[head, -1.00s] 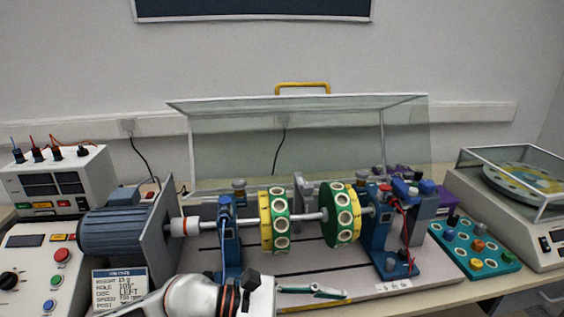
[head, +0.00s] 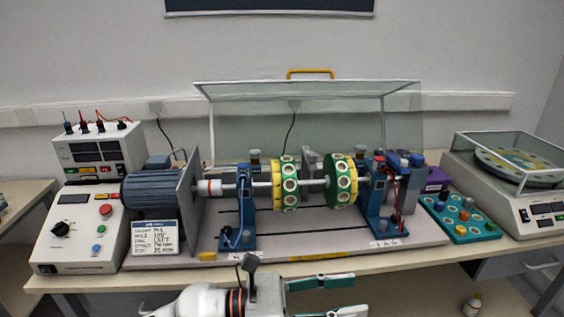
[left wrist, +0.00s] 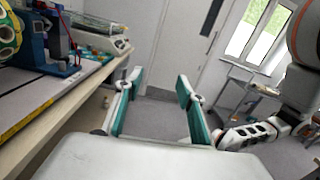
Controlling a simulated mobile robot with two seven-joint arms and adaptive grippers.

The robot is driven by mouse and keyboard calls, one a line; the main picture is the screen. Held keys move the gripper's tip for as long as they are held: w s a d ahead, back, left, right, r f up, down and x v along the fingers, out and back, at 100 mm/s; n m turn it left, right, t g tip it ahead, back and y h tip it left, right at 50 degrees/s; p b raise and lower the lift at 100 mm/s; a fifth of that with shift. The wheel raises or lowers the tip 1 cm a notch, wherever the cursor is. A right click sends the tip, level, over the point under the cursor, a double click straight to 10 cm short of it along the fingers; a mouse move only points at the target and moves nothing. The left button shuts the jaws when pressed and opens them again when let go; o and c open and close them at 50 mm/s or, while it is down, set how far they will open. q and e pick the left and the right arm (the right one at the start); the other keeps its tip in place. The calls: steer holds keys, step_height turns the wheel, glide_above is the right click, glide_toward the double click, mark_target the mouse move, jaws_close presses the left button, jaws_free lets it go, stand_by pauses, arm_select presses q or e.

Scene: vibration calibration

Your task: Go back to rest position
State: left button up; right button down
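My left gripper (head: 352,296) is in front of the bench's front edge, low in the head view. It is open, with its two teal fingers apart. In the left wrist view the same gripper (left wrist: 160,78) has nothing between its fingers, only floor and a door beyond. The rotor rig stands on the bench behind it, with a blue motor (head: 155,191) and two green and yellow discs, left (head: 285,184) and right (head: 342,181). Pale links of my other arm show at the right of the left wrist view; its fingers cannot be seen.
The bench front edge (head: 400,258) runs close behind the left gripper. A clear guard with a yellow handle (head: 310,73) stands raised behind the rig. A control box (head: 80,232) is at the left, a teal tray of weights (head: 460,222) at the right. Floor ahead is free.

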arm_select(q)
steer(key=w+a+f+n+t+y, duration=0.4)
steer(key=a+f+n+t, duration=0.3)
steer(key=n, duration=0.9)
steer(key=w+a+f+n+t+y, duration=0.4)
steer(key=a+n+t, duration=0.35)
steer(key=n, duration=0.85)
steer(key=s+a+f+n+g+y, duration=0.2)
steer(key=s+a+f+n+y, duration=0.2)
steer(key=s+a+f+n, duration=0.4)
steer(key=s+a+f+n+g+y, duration=0.3)
steer(key=s+a+f+n, duration=0.5)
steer(key=f, duration=0.8)
steer(key=shift+a+f+y, duration=0.3)
steer(key=shift+f+y, duration=0.05)
steer(key=shift+y, duration=0.15)
steer(key=shift+g, duration=0.25)
